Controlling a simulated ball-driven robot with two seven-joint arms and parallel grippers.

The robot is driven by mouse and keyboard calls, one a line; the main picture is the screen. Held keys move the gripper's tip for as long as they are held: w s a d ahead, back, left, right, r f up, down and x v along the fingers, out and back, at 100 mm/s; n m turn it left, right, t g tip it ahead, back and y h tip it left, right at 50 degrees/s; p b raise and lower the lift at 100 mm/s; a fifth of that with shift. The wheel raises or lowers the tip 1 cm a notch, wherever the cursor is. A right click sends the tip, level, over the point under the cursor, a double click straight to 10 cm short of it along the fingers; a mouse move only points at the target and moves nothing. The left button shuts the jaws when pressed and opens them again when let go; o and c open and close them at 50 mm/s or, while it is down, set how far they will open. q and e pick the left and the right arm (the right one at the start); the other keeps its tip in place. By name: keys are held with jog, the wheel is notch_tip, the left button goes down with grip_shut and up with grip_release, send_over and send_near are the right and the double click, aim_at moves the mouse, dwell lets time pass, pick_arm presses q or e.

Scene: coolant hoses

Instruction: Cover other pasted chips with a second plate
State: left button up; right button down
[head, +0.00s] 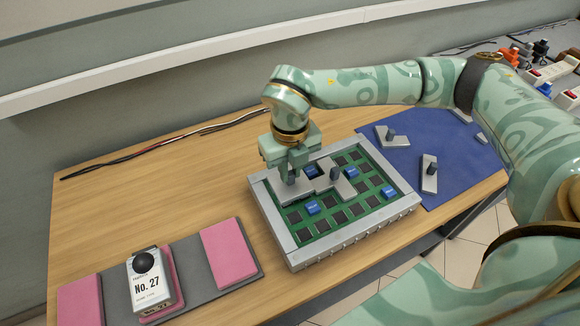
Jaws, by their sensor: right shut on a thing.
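My right gripper (291,178) is at the upper left part of the circuit board tray (262,206), shut on the knob of a light grey plate (290,193). The held plate is low over the board's chips; I cannot tell whether it touches them. A second grey plate (345,188) with a dark knob lies on the board just right of it, and their edges run together in the view. Black chips (339,217) and several blue labelled chips (312,207) show uncovered in the green board. What lies under the plates is hidden. My left gripper is not in view.
A blue mat (455,165) right of the tray holds more knobbed plates, one at the back (385,138) and one in front (429,181). A grey and pink pad (190,262) with a "No. 27" block (150,285) lies front left. Cables (170,143) run along the wall.

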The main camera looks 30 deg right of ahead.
aim_at(290, 173)
jog(key=shift+f+b, duration=0.35)
jog(key=shift+f, duration=0.65)
jog(key=c, duration=1.6)
grip_release()
jog(key=shift+r, duration=0.15)
jog(key=shift+r+p, duration=2.15)
jog(key=shift+r, duration=0.3)
jog(key=shift+f, duration=0.1)
jog(key=o, duration=0.5)
